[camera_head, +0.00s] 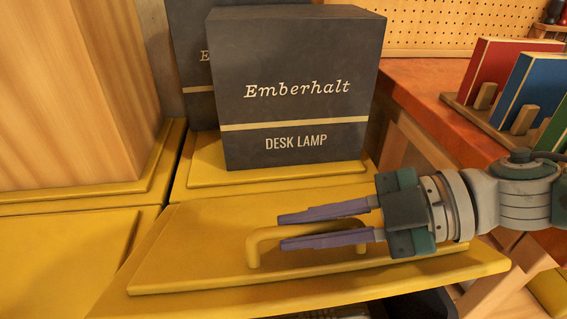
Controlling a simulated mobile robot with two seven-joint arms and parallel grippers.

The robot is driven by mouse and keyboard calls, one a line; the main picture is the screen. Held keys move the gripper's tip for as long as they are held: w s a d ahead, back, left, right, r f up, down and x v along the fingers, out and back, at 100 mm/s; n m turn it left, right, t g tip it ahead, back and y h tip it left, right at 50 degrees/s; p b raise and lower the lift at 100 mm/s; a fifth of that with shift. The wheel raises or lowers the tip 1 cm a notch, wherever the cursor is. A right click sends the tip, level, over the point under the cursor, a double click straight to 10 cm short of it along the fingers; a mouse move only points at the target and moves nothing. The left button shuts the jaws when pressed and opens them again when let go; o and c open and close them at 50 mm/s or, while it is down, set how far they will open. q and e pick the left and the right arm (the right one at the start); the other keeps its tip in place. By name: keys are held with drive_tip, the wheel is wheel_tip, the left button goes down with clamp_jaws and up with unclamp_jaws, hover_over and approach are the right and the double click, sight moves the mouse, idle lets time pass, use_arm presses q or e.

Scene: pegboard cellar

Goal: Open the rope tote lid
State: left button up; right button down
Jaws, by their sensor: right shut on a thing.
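The yellow lid (190,250) fills the lower middle of the head view and is tilted, with its near edge raised above a dark opening (405,306). A yellow bar handle (256,252) stands on the lid. My right gripper (280,230) comes in from the right, and its two purple fingers are shut on the handle, one on either side of the bar. Part of the handle is hidden behind the fingers. My left gripper is not in view.
A dark Emberhalt desk lamp box (290,110) stands just behind the lid, with another dark box (190,50) behind it. A wooden block (60,90) stands at left. An orange-topped bench (430,100) with coloured panels (540,85) is at right, near my arm.

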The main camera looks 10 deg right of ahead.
drive_tip(key=w+r, duration=0.1)
drive_tip(key=w+r+p, duration=0.1)
drive_tip(key=r, duration=0.1)
drive_tip(key=shift+m, duration=0.3)
drive_tip(key=shift+w+r, duration=0.4)
drive_tip(key=shift+w, duration=0.05)
drive_tip(key=c, duration=1.1)
unclamp_jaws()
drive_tip(key=shift+w, duration=0.1)
drive_tip(key=shift+v, duration=4.95)
